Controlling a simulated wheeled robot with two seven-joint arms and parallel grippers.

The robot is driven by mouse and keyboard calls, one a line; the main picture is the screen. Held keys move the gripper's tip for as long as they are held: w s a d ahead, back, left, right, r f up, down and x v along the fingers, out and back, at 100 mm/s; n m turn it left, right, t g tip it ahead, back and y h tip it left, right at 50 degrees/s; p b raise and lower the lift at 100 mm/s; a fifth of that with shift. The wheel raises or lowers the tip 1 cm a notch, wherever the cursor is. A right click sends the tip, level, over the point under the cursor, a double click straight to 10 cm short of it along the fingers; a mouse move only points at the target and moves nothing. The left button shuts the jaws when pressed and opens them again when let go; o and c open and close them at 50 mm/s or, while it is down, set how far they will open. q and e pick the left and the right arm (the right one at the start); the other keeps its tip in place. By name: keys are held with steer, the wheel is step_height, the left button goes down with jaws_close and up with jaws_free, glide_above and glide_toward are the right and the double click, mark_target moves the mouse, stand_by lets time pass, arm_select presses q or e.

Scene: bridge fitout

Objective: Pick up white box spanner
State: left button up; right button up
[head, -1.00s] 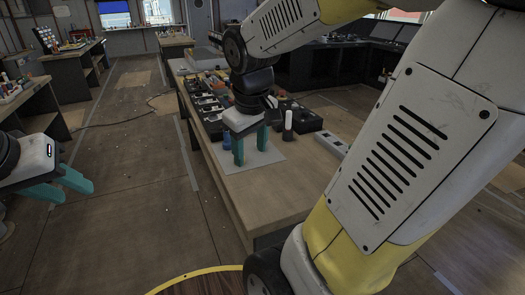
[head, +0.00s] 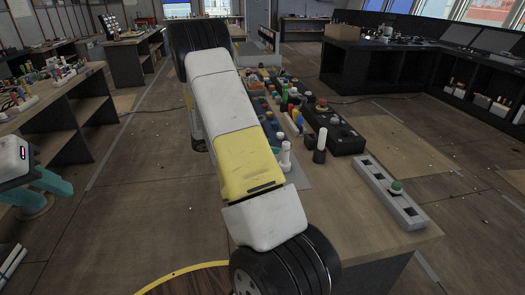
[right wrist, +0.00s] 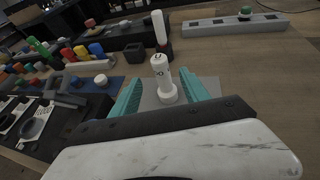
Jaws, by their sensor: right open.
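The white box spanner, as I take it, is the upright white piece with a wider round foot (right wrist: 164,85), standing on a grey mat (right wrist: 148,98). It also shows in the head view (head: 286,157), just right of my right arm. In the right wrist view my right gripper (right wrist: 166,95) is open, with one teal finger on each side of the white piece; I see no contact. My right arm hides this gripper in the head view. My left gripper (head: 38,190) is at the left edge, its teal fingers apart and empty, away from the table.
A white-topped black cylinder (head: 320,146) stands close behind the white piece. A grey socket strip (head: 388,190) with a green-topped piece (head: 396,187) lies to the right. Several coloured pieces stand in dark holders (head: 268,112). The table's front right (head: 365,240) is bare.

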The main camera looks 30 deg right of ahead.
mark_target(285, 156)
steer(key=x, duration=1.1)
steer(key=shift+d+f, duration=0.1)
steer(key=shift+d, duration=0.05)
jaws_close()
